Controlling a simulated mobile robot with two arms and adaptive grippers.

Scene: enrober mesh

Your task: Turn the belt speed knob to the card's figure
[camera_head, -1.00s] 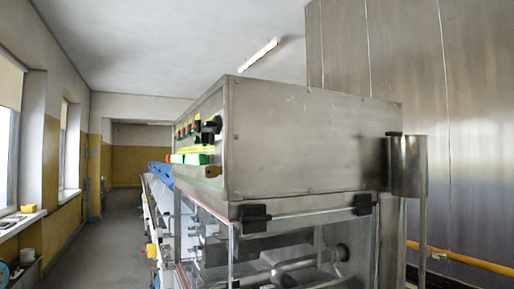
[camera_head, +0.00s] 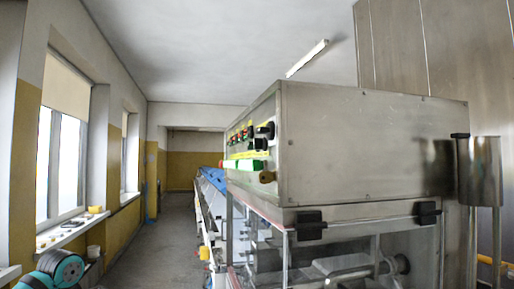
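The control panel (camera_head: 250,145) is on the left-facing side of a large steel machine housing (camera_head: 370,143), seen at a steep angle. A black knob (camera_head: 266,130) sticks out near the panel's right edge, with another black part (camera_head: 260,144) just below it. Small green, red and yellow controls sit farther along the panel. I cannot tell which knob sets the belt speed or read any figure. No card can be made out clearly. Neither of my grippers is in view.
A clear-walled section with black hinges (camera_head: 310,225) lies under the housing. A conveyor line with blue parts (camera_head: 212,178) runs away behind it. The aisle floor (camera_head: 165,235) is free. A teal and black round object (camera_head: 62,268) stands at the lower left, below the windowsill (camera_head: 72,230).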

